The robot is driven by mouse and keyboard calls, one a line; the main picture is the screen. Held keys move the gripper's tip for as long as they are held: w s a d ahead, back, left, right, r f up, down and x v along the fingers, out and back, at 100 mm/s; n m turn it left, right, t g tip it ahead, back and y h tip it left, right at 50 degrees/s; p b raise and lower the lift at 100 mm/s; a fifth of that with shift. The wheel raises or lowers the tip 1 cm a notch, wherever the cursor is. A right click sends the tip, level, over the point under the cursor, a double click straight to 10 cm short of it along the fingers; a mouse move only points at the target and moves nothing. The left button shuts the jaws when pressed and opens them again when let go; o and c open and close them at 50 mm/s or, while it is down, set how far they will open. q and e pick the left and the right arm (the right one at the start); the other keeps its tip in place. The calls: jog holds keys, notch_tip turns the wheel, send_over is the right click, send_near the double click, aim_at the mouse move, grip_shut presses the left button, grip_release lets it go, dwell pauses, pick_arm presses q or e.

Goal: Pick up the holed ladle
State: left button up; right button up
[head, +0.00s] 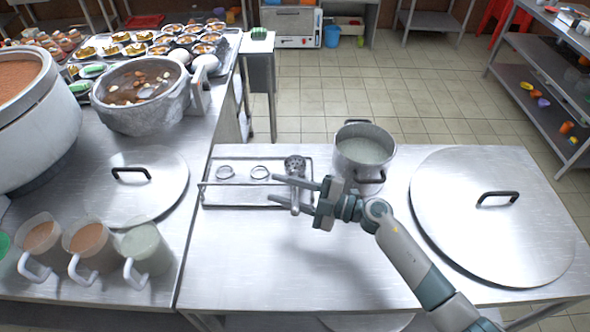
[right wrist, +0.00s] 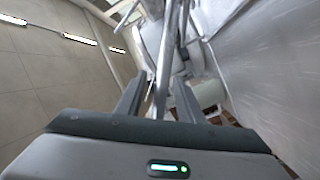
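The holed ladle (head: 294,166) is at the right end of a metal rack (head: 240,205) on the steel table, its perforated bowl up and its handle running toward the front. My right gripper (head: 271,188) reaches in from the right, with its two fingers apart across the ladle's handle in the head view. In the right wrist view the right gripper (right wrist: 158,95) is open, and a thin metal rod (right wrist: 165,60) shows between the fingers. I cannot tell whether either finger touches the handle. My left gripper is not in view.
Two round ladle rims (head: 259,172) sit in the rack left of the holed ladle. A steel pot (head: 363,150) stands close behind my right gripper. A large lid (head: 490,235) lies at the right. The table's front middle is clear. Several mugs (head: 90,245) stand front left.

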jog(key=shift+w+a, duration=0.1)
jog(key=shift+a, duration=0.05)
dwell(0.3)
grip_shut()
dwell(1.2)
